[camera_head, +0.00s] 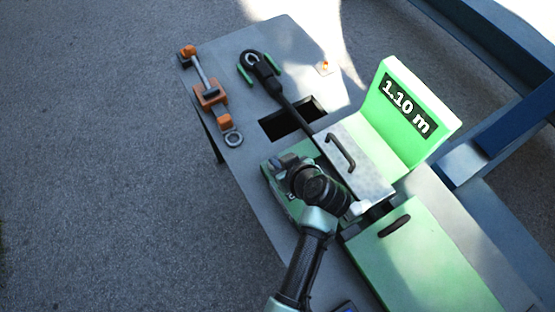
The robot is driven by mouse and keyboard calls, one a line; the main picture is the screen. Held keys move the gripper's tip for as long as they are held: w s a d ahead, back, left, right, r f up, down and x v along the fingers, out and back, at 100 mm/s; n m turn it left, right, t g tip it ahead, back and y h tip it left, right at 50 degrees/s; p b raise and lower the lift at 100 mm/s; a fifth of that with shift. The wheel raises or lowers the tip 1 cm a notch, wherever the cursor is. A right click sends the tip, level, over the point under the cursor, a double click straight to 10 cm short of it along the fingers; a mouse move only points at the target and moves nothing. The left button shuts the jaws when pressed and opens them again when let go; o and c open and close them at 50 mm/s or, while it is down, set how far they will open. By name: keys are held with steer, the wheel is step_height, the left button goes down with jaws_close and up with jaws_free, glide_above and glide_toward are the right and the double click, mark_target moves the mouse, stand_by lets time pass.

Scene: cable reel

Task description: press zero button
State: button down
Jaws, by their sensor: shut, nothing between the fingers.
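The green measuring machine (385,150) stands on the grey table, and its upright display (408,107) reads "1.10 m". My gripper (281,163) is shut and empty, low over a green part (298,208) at the left side of the machine. My wrist and arm cover much of that part. I cannot make out a zero button; it may be hidden under my gripper or wrist. I cannot tell whether the fingertips touch anything.
A grey cover with a black handle (341,153) sits beside the display. A black cable with a hook-like end (255,62) runs past a rectangular opening (290,119). An orange clamp tool (209,94) lies at the left edge. A green lid (425,260) is at lower right.

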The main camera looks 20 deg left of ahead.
steer(key=shift+f, duration=0.35)
steer(key=shift+f, duration=0.1)
